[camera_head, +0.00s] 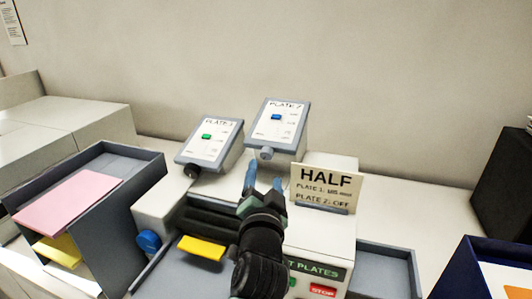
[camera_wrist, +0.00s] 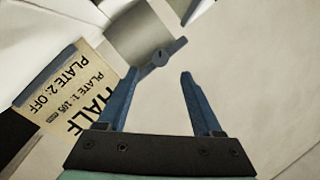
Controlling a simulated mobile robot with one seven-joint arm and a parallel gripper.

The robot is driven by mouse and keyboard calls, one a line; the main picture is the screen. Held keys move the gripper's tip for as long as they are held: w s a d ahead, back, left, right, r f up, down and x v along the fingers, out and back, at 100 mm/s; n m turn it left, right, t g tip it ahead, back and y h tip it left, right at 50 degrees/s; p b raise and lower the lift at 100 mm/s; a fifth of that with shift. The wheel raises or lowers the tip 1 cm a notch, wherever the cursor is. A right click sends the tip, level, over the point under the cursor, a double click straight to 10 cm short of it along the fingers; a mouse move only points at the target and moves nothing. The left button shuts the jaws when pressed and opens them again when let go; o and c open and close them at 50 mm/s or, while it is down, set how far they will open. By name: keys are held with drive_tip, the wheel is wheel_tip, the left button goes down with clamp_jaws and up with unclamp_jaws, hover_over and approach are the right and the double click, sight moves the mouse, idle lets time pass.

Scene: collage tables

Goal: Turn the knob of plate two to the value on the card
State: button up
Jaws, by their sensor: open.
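The plate two panel (camera_head: 287,112) is a tilted grey-framed display with a blue mark. Its grey knob (camera_head: 266,153) sits at the lower front edge. In the wrist view a grey knob (camera_wrist: 165,55) with a narrow bar lies just beyond the fingertips, apart from them. The cream card (camera_head: 325,181) reads HALF, a plate 1 line and PLATE 2: OFF; it also shows upside down in the wrist view (camera_wrist: 88,62). My gripper (camera_head: 264,177) has blue fingers, open and empty (camera_wrist: 159,74), in front of plate two's knob and left of the card. The knob's setting is unreadable.
The plate one panel (camera_head: 212,139) with a black knob (camera_head: 192,171) stands to the left. A machine with a blue knob (camera_head: 148,241), yellow piece (camera_head: 201,247) and red STOP label (camera_head: 323,291) lies below. A grey tray (camera_head: 122,165) with pink sheet (camera_head: 70,203) is left.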

sight(266, 157)
drive_tip(key=shift+w+d+p, duration=0.15)
drive_tip(key=shift+w+p, duration=0.55)
drive_tip(key=shift+w, duration=3.05)
clamp_jaws()
